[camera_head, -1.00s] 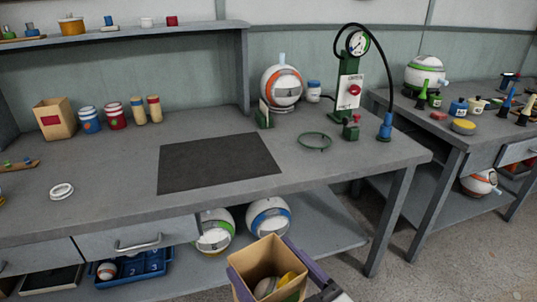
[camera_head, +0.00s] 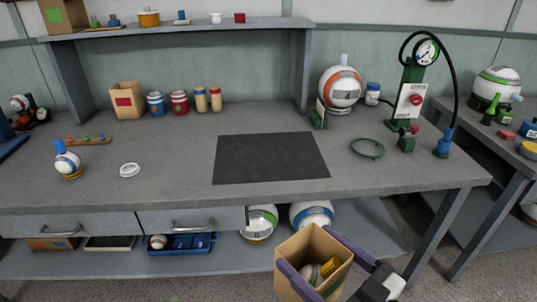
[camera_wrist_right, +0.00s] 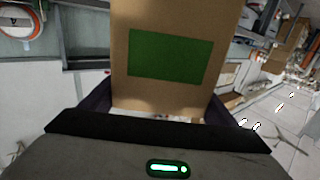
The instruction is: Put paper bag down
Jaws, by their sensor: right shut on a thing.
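The paper bag (camera_head: 322,247) is a brown open-topped bag held in front of the workbench at the bottom of the head view. Some white, green and yellow things show inside it. My right gripper (camera_head: 318,264) is shut on the bag, with one purple finger on each side. In the right wrist view the bag (camera_wrist_right: 170,92) fills the upper middle, with a green label facing the camera. The bag is apart from the bench top (camera_head: 385,187). My left gripper is not in view.
A dark mat (camera_head: 271,158) lies bare on the bench. Another paper bag with a red label (camera_head: 126,101) and several jars stand behind left. A green ring (camera_head: 367,148) and a gauge stand (camera_head: 408,95) are at right. Balls (camera_head: 262,222) lie on the lower shelf.

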